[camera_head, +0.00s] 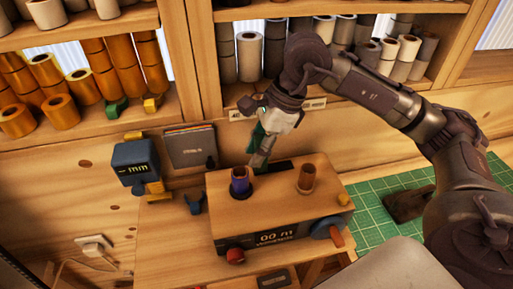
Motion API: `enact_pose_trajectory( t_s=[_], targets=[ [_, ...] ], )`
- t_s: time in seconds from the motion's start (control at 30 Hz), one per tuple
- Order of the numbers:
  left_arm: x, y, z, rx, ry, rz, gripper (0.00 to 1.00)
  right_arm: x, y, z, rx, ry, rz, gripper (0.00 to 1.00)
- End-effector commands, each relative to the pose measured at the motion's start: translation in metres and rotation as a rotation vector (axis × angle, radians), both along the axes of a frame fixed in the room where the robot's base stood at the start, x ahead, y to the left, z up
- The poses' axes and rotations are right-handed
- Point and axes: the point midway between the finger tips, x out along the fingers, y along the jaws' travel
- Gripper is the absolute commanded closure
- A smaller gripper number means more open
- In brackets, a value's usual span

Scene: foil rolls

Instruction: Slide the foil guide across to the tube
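A wooden-topped machine (222,207) stands on the bench. A short blue-purple tube (240,181) with an orange rim stands upright in its top at the left. A brown tube or post (307,175) stands at the right. I cannot tell for certain which part is the foil guide; a dark slot or bar (283,166) lies behind, between the two. My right gripper (262,157) points down just behind and right of the blue-purple tube. Its fingertips are small and overlap, so their opening is unclear. My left gripper is not in view.
The machine's front has a display (275,238), a red knob (235,255) and a blue-orange knob (328,231). A blue gauge (136,160) stands left. A green mat (375,222) lies right. Shelves of foil rolls (249,57) line the back.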

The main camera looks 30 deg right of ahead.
Motion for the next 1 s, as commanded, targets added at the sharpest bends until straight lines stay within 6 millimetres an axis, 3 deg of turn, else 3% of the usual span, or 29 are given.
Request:
enact_pose_trajectory(
  t_s=[0.03,0.13,0.47,0.73,1.0],
  targets=[
    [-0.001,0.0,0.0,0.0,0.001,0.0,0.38,0.0,0.0,0.0,0.0,0.0,0.0,0.86],
    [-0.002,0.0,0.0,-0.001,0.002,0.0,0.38,0.0,0.0,0.0,0.0,0.0,0.0,1.0],
    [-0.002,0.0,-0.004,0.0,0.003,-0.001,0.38,0.0,-0.003,-0.002,0.0,-0.001,-0.001,1.0],
    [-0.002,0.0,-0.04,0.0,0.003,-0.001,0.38,-0.01,-0.043,-0.005,-0.002,-0.002,-0.007,1.0],
    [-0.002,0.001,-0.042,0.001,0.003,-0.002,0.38,-0.014,-0.053,0.001,-0.002,0.0,-0.001,1.0]
  ],
)
